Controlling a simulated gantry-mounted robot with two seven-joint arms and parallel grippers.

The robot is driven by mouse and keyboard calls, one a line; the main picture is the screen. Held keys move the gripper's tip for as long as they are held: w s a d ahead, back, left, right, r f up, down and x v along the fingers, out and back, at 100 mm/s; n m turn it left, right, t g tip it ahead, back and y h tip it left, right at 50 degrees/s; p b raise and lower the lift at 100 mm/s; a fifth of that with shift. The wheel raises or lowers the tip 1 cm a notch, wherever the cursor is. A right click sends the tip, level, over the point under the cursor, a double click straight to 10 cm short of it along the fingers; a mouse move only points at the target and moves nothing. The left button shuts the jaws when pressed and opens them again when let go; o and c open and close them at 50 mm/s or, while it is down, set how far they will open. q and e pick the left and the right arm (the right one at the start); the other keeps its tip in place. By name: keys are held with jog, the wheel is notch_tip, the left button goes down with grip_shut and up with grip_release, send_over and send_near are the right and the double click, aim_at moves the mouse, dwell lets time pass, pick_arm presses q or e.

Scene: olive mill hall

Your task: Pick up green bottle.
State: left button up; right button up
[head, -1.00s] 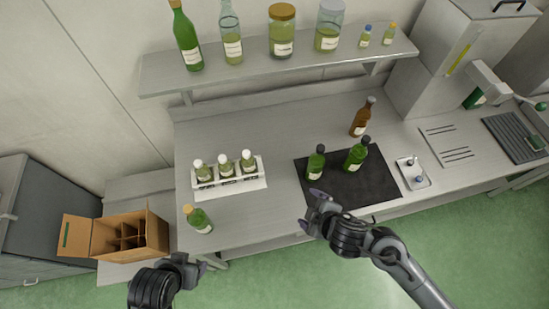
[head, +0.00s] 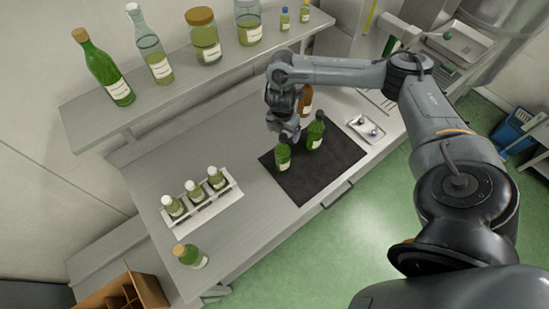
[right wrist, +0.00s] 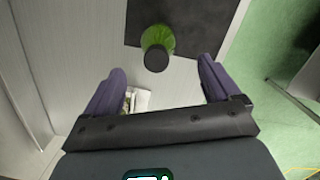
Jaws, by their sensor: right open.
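Two green bottles with dark caps stand upright on the black mat, a left one (head: 283,157) and a right one (head: 315,133). My right gripper (head: 286,134) is open, pointing down just above and behind the left one. In the right wrist view, the open right gripper (right wrist: 160,66) has a finger on each side, and a green bottle (right wrist: 160,38) stands upright ahead of the gap, its dark cap between the fingertip lines. I see no contact. My left gripper is out of view.
A brown bottle (head: 306,101) stands behind the mat (head: 310,187), partly hidden by my arm. A white rack (head: 238,187) holds small bottles. A metal tray (head: 366,128) is right of the mat. The shelf (head: 150,112) above holds bottles and jars.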

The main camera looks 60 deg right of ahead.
aim_at(284, 137)
jog(key=shift+d+f+b, duration=0.15)
jog(key=shift+f+b, duration=0.6)
jog(key=shift+f, duration=1.2)
jog(key=f, duration=0.2)
jog(key=f+b, duration=0.1)
jog(key=shift+w+d+f, duration=0.2)
jog(key=shift+f, duration=0.2)
jog(key=shift+d+f, duration=0.15)
jog(key=shift+f, duration=0.35)
jog(key=shift+w, duration=0.1)
jog(key=c, duration=1.2)
